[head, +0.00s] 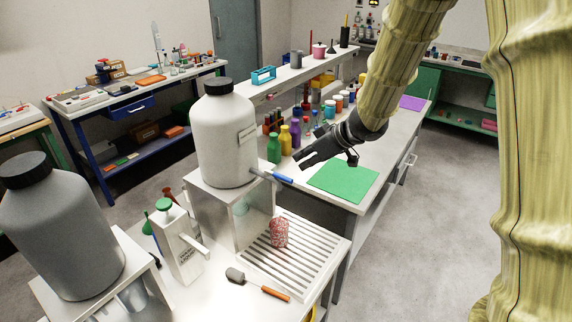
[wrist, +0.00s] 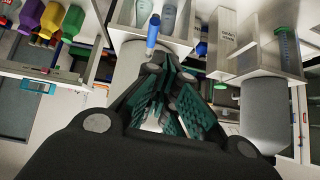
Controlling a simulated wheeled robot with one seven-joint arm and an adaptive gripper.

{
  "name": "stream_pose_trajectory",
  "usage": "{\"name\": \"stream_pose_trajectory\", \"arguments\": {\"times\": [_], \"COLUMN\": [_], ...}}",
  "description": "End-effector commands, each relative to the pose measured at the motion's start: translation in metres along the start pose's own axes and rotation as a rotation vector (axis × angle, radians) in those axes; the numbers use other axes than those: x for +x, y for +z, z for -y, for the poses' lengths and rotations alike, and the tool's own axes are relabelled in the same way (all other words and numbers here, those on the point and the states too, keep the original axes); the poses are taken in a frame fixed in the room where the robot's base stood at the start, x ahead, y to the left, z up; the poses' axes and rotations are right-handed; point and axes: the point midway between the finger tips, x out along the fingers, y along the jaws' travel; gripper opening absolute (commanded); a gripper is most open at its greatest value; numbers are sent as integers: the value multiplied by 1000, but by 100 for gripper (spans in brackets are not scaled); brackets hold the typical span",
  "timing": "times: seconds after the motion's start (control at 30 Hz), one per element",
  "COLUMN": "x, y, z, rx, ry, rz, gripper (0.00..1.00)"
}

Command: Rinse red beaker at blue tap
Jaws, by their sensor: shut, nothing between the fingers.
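A red-and-white speckled beaker (head: 279,232) stands on the slatted drain rack (head: 320,243), below and in front of the tap; I cannot tell what is in it. The tap's blue lever (head: 283,179) sticks out from the foot of a white carboy (head: 226,138) on a metal stand. No water stream shows. My gripper (head: 303,160) appears near the blue lever in the head view, shut and empty. In the wrist view my gripper's fingers (wrist: 170,82) are together, with the blue lever (wrist: 153,32) beyond them. I cannot see the beaker clearly in the wrist view.
A green mat (head: 343,181) lies on the bench right of my gripper. Green, yellow and purple bottles (head: 284,140) stand behind it. A grey carboy (head: 60,228), a white dispenser box (head: 178,240) and a brush (head: 258,285) are at the front left. Clear floor lies at right.

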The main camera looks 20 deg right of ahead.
Motion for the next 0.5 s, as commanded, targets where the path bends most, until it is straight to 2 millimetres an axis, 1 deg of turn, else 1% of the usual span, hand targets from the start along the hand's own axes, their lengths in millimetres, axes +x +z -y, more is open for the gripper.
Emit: {"name": "stream_pose_trajectory", "arguments": {"times": [0.03, 0.1, 0.2, 0.3, 0.5], "x": [-12, -24, -33, -36, -36], "y": [-12, -22, -29, -31, -31], "z": [-4, -7, -10, -11, -11], "rx": [-19, -37, -54, -59, -60], "ry": [6, 10, 14, 15, 15], "rz": [-6, -7, -7, -6, -5], "gripper": [0, 0, 0, 0, 0]}}
